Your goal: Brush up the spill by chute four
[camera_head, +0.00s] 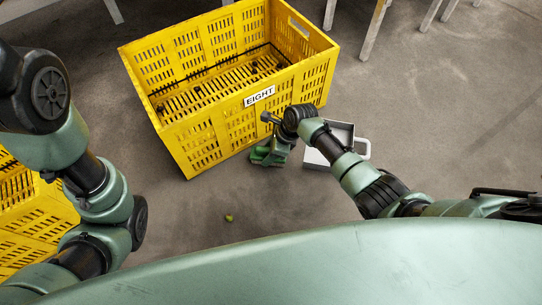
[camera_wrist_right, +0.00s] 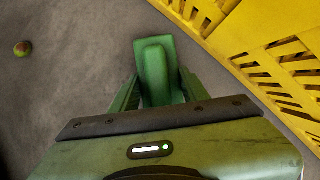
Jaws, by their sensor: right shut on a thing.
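My right gripper (camera_head: 275,146) reaches down between the yellow crate and a white dustpan (camera_head: 314,158). The right wrist view shows the green brush (camera_wrist_right: 156,70) between the fingers of my right gripper (camera_wrist_right: 158,94). A small round yellow-green fruit (camera_head: 229,217) lies alone on the floor, apart from the brush; it also shows in the right wrist view (camera_wrist_right: 22,49). The dustpan, partly hidden by my right arm, has a handle at its right. My left arm shows, but its gripper is out of view.
A large yellow slatted crate (camera_head: 205,140) labelled EIGHT stands at the top middle, with a few small dark round things inside. Another yellow crate (camera_head: 30,225) is at the lower left, behind my left arm. Pale legs (camera_head: 374,30) stand at the top. Floor on the right is clear.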

